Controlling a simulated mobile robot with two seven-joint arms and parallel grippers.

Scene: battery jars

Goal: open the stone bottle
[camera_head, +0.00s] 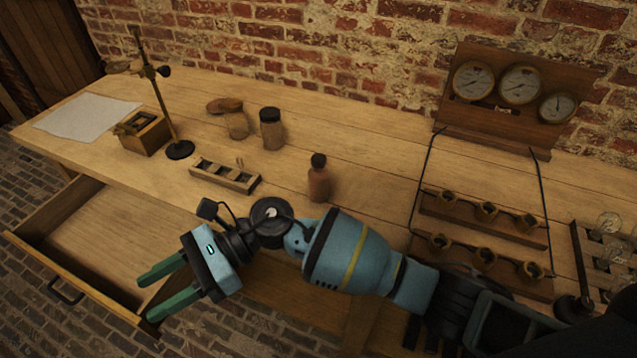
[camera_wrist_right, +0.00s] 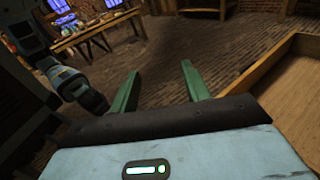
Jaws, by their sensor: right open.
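A brown bottle with a dark cap (camera_head: 318,182), which looks like the stone bottle, stands upright on the wooden bench near its front edge. The cap sits on its top. My right gripper (camera_head: 147,300) is open and empty, in front of the bench over the open drawer's front area, left of and nearer than the bottle. My left gripper does not show in the head view.
An open drawer (camera_head: 110,235) juts out at the left. On the bench (camera_head: 370,165) are a slotted wooden rack (camera_head: 226,178), a dark-lidded jar (camera_head: 272,130), another jar (camera_head: 237,124), a stand (camera_head: 180,150), a small box (camera_head: 143,135), paper (camera_head: 88,117) and a gauge panel (camera_head: 518,92).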

